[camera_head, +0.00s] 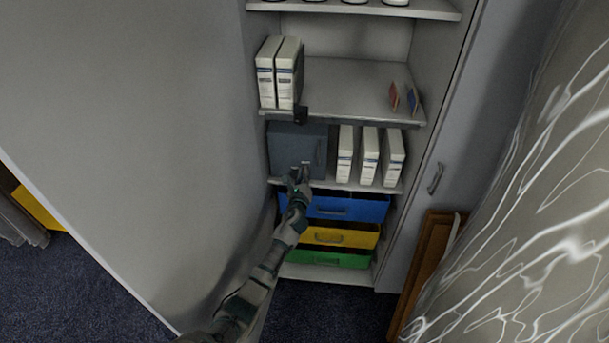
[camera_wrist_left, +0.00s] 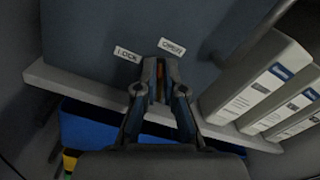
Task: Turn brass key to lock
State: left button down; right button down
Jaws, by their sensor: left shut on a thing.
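A dark grey lockbox (camera_head: 285,145) with a handle stands on a cabinet shelf, and its front fills the top of the left wrist view (camera_wrist_left: 95,30). Two white labels are on its front: a LOCK label (camera_wrist_left: 127,54) on the left and an OPEN label (camera_wrist_left: 171,46) on the right. My left gripper (camera_head: 300,170) is at the lower part of the box front. In the left wrist view its fingers are shut on a small brownish sliver, the brass key (camera_wrist_left: 160,82). The fingers hide most of the key and the keyhole. My right gripper is not in view.
White binders (camera_head: 369,156) stand on the same shelf, right of the box. Blue (camera_head: 345,207), yellow (camera_head: 335,236) and green (camera_head: 325,259) drawers are below. More binders (camera_head: 279,72) stand on the shelf above. A large grey door panel (camera_head: 130,120) is left of my arm.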

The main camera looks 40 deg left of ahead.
pick_arm(q)
jog(key=n, duration=0.4)
jog(key=f+n+b, duration=0.1)
jog(key=n, duration=0.3)
jog(key=n+b, duration=0.1)
jog(key=n, duration=0.3)
jog(key=shift+s+a+f+n, duration=0.25)
jog(key=shift+s+a+n, duration=0.05)
jog(key=shift+a+n, duration=0.1)
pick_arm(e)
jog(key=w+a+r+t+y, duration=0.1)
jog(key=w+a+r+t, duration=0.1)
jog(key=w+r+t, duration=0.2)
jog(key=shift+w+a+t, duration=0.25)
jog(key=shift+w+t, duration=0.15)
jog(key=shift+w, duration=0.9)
pick_arm(q)
jog(key=c, duration=1.4)
grip_release()
jog(key=shift+o, duration=0.4)
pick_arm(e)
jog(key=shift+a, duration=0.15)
pick_arm(q)
jog(key=shift+a, duration=0.1)
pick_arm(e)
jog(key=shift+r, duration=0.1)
